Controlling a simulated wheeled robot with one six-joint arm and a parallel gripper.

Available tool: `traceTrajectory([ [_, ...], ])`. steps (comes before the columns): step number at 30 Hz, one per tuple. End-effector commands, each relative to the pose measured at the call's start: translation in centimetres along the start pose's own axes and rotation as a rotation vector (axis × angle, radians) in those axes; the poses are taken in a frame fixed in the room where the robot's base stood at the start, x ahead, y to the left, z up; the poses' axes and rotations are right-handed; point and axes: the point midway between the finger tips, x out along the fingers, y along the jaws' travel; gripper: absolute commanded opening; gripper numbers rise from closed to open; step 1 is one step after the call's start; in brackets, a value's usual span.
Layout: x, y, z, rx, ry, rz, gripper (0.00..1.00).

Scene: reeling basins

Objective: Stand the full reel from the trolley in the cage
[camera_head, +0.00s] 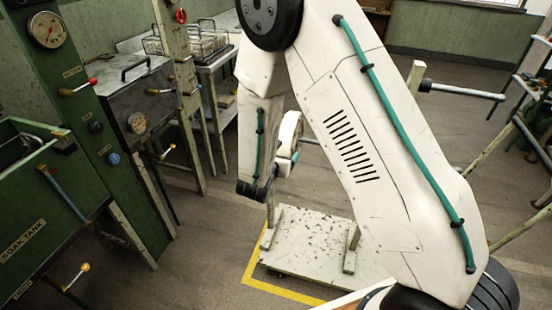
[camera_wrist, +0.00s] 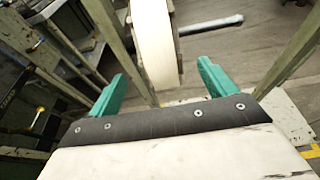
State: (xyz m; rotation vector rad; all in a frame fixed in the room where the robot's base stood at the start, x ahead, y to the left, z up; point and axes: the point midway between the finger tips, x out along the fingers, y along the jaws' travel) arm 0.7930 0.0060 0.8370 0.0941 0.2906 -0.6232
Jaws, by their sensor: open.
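A white reel (camera_head: 290,132) hangs above the trolley (camera_head: 292,228), partly hidden by my arm in the head view. In the wrist view the reel (camera_wrist: 154,42) shows edge-on as a broad pale band. My gripper (camera_wrist: 162,74) is open, with one teal finger to each side of the reel's lower rim; I cannot tell whether either touches it. In the head view only a bit of teal finger shows beside the reel. A wire cage (camera_head: 190,42) stands on a bench at the back left.
The green soak tank (camera_head: 30,215) and a metal basin (camera_head: 135,100) line the left. A peg (camera_head: 465,90) sticks out from a post at right. Yellow tape (camera_head: 252,270) marks the floor around the trolley. Floor between basins and trolley is clear.

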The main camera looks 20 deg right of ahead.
Motion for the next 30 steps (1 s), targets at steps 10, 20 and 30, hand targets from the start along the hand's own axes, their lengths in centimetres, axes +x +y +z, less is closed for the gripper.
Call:
traceTrajectory([
  [10,4.2,-0.1,0.0,0.0,0.0,-0.001,0.84],
  [20,6.5,0.0,0.1,0.001,-0.001,-0.001,0.84],
  [30,6.8,0.0,0.1,0.0,-0.001,0.0,0.84],
])
